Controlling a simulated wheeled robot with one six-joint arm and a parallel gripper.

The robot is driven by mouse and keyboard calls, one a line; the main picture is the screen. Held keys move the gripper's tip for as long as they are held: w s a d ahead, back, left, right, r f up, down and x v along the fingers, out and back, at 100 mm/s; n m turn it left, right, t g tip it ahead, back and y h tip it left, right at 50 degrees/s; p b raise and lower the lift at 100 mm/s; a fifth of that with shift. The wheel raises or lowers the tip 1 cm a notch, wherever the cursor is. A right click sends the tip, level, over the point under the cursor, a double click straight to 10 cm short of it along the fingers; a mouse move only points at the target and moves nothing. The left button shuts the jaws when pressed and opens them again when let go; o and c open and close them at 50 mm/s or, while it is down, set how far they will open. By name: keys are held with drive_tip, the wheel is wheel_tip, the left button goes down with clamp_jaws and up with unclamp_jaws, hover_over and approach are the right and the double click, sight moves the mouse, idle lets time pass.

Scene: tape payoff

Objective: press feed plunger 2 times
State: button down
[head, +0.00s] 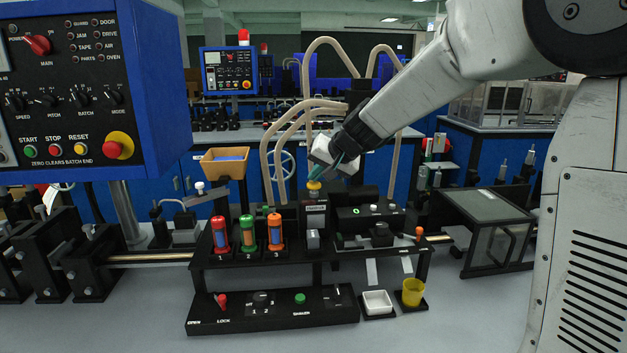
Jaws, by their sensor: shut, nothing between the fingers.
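My gripper (319,174) points down and to the left, its teal fingers together and empty. The fingertips are right at a yellow knob (314,185) on top of a black block (314,222) with a small label. This knob looks like the feed plunger. The tips seem to touch it, but the contact is too small to be sure. How far the knob is pushed in, I cannot tell.
Several colored canisters (247,233) stand left of the block, with beige hoses (270,160) behind. A white tray (377,302) and a yellow cup (412,292) sit in front on the right. A control panel (75,95) stands at the left.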

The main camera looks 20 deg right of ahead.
sight(317, 184)
drive_tip(key=shift+f, duration=0.6)
idle(0.3)
drive_tip(key=shift+r, duration=1.7)
drive_tip(key=shift+r, duration=2.55)
wheel_tip(317, 184, up, 4)
drive_tip(key=shift+f, duration=0.15)
idle(0.4)
